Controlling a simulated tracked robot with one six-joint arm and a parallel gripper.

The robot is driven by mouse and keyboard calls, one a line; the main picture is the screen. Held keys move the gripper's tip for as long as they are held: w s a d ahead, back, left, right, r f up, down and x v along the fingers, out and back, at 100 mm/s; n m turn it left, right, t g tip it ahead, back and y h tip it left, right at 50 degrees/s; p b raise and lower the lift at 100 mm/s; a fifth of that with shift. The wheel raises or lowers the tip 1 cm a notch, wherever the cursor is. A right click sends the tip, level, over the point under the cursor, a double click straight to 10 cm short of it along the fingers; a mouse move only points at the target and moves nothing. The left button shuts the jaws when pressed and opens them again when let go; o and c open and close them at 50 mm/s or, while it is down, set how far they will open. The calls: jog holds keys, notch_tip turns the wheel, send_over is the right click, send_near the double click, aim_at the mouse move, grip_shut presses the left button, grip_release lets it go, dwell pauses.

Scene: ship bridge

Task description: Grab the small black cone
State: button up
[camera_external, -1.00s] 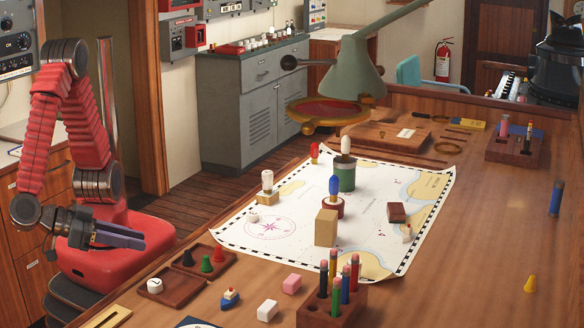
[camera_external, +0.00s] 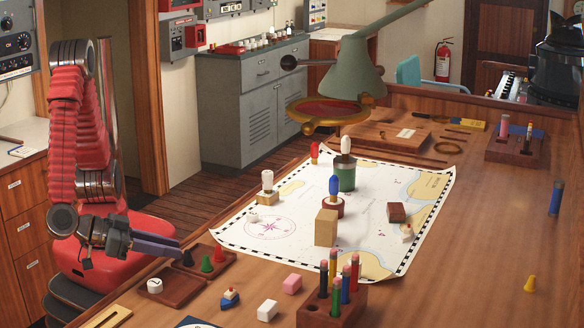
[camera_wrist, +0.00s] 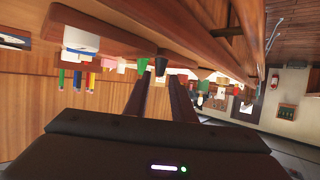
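The small black cone (camera_external: 187,258) stands in a dark wooden tray (camera_external: 222,266) at the table's near left edge, beside a green cone (camera_external: 207,264) and a red cone (camera_external: 218,252). My gripper (camera_external: 177,248) points right, its fingertips just left of and slightly above the black cone, apart from it. In the wrist view, which appears upside down, a dark cone-like shape (camera_wrist: 160,68) shows between the two finger ends, with a green one (camera_wrist: 144,64) beside it. A gap shows between the fingers (camera_wrist: 162,84); my gripper is open and empty.
A second wooden tray with a white round piece (camera_external: 154,285) lies in front. A toy boat (camera_external: 230,298), an eraser-like pink block (camera_external: 292,284), a white block (camera_external: 267,310) and a pencil holder (camera_external: 332,308) stand to the right. The chart (camera_external: 290,205) lies behind.

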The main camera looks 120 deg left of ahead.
aim_at(187, 251)
jog(key=shift+x, duration=2.6)
grip_shut()
